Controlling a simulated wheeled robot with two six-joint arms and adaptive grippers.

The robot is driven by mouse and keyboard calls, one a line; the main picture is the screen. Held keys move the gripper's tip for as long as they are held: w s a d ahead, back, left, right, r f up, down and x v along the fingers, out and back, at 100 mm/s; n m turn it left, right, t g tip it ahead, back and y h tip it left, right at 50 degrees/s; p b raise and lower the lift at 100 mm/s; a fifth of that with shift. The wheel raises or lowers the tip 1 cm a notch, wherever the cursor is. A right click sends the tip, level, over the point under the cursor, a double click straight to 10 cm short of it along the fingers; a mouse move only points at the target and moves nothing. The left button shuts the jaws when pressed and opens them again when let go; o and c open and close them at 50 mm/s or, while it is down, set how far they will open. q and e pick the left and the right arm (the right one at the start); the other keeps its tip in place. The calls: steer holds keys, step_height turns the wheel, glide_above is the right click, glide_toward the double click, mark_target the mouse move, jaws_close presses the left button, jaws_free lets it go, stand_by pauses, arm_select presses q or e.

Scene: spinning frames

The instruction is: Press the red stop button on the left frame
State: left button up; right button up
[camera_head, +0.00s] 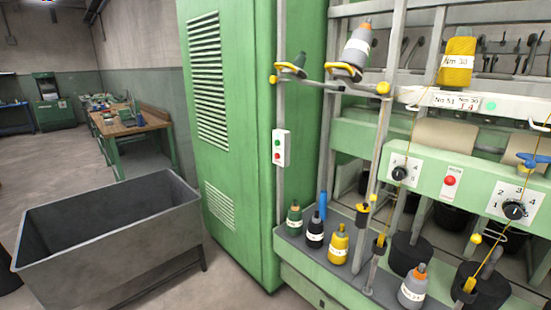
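A spinning frame with a green front panel (475,190) fills the right of the head view. A red button (449,181) sits on a small white plate on that panel, between two black dials. A small white switch box (281,148) is fixed beside the green cabinet, left of the frame. It carries a green button (278,142) above a red button (277,156). Both red buttons are unobstructed. Neither of my grippers shows in this view.
A tall green cabinet (225,120) stands at the frame's left end. A dark metal bin (110,240) stands on the floor to its left. Several bobbins stand on the frame's lower ledge (300,242). Yellow-tipped arms jut out above. A workbench (135,125) is farther back.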

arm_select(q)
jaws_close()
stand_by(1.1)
